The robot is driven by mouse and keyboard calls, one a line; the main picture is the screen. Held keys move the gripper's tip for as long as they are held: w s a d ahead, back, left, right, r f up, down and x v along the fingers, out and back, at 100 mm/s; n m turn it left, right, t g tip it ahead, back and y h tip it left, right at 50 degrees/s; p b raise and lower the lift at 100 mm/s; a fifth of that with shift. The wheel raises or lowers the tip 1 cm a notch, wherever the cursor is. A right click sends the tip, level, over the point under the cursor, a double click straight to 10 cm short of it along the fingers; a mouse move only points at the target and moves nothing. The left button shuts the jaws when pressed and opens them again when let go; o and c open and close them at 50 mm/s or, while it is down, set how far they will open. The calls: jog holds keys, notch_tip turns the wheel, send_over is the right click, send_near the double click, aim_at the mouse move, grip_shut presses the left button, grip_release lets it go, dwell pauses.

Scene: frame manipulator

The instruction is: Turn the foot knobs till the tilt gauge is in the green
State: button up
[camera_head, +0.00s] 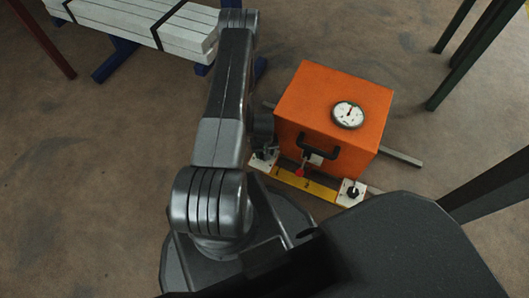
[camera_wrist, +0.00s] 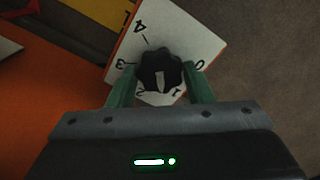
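An orange box (camera_head: 318,103) with a round white tilt gauge (camera_head: 348,115) on top stands on the floor. The gauge's needle and colours are too small to read surely. A black knob (camera_wrist: 160,70) sits on a white dial plate (camera_wrist: 190,30) numbered 0 to 4; its white mark points between 1 and 2. My gripper (camera_wrist: 160,78) has one green finger on each side of this knob, very close to it; I cannot tell whether they touch. In the head view my arm partly hides the left foot plate (camera_head: 259,165). The right foot knob (camera_head: 353,191) is in clear view.
A yellow strip (camera_head: 305,185) joins the foot plates. A red-tipped lever (camera_head: 300,172) and a black handle (camera_head: 318,148) are on the box front. A metal bar (camera_head: 402,157) sticks out at right. White beams (camera_head: 150,22) lie at the upper left. Floor at left is clear.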

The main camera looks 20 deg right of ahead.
jog(key=shift+m+b, duration=0.35)
jog(key=shift+m, duration=0.05)
jog(key=m+b, duration=0.1)
jog(key=m, duration=0.1)
jog(key=shift+f+m+b, duration=0.1)
jog(key=shift+m+b, duration=0.95)
jog(key=shift+m, duration=1.15)
jog(key=o, duration=1)
notch_tip(320, 180, up, 14)
jog(key=p, duration=0.4)
